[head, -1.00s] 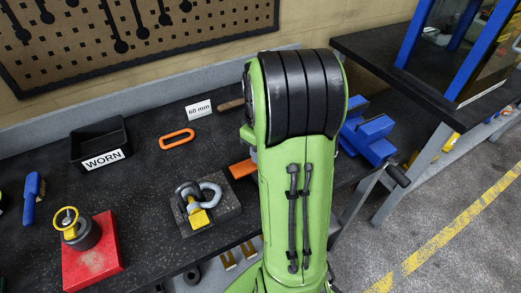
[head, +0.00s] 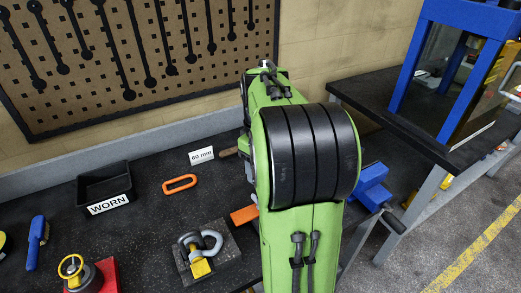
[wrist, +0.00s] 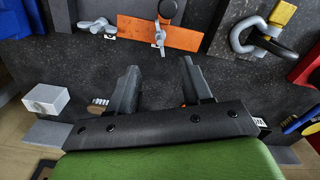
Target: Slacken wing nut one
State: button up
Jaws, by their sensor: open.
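My gripper (wrist: 159,66) is open and empty in the wrist view, its two dark fingers over the black bench. Beyond the fingertips lies an orange plate (wrist: 188,38). A silver wing nut (wrist: 160,38) is on the plate, roughly in line with the gap between the fingers and apart from them. A second silver wing nut (wrist: 97,25) is at the plate's left end. I see no label telling which is number one. In the head view the orange plate (head: 243,215) shows only partly, beside my green arm; my gripper is hidden there.
A shackle with a yellow part (head: 200,252) lies on a dark block right of the plate in the wrist view. A black WORN bin (head: 105,190), orange ring (head: 180,184), 60 mm card (head: 201,155), blue brush (head: 36,243) and blue vise (head: 371,187) stand around.

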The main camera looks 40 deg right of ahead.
notch_tip(320, 180, up, 3)
jog(key=shift+r+p, duration=0.2)
jog(key=shift+p, duration=0.1)
jog(key=shift+c, duration=0.4)
